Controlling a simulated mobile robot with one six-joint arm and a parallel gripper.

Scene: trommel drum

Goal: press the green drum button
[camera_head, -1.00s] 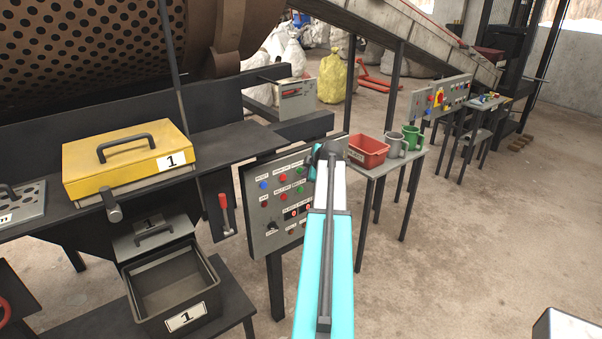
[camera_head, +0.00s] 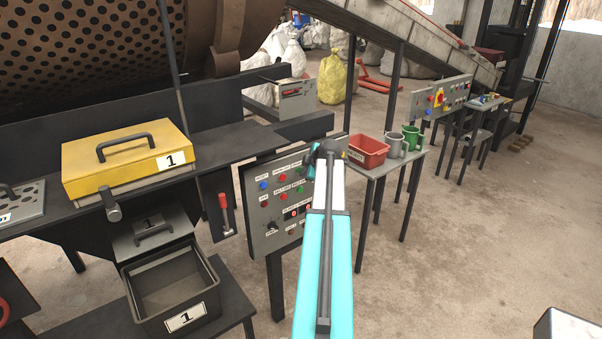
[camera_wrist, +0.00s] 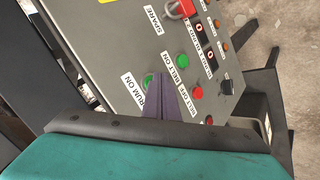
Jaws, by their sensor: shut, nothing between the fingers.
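The green drum button (camera_wrist: 149,80) sits on the grey control panel (camera_wrist: 118,42) beside a label reading "DRUM ON", in the wrist view. My gripper (camera_wrist: 165,78) is shut and empty, its dark fingertips over the right side of this button and partly covering it. I cannot tell whether the tips touch it. A second green button (camera_wrist: 183,61), labelled "BELT ON", lies just up and right of the fingertips. In the head view the panel (camera_head: 258,205) stands left of my arm, which hides its right part and my fingers.
A red button (camera_wrist: 197,92) is right of my fingers, with a black knob (camera_wrist: 226,87) beyond it. A lever switch (camera_head: 224,210) is left of the panel. A red bin (camera_head: 368,152) and mugs stand on a small table to the right. Open floor lies at right.

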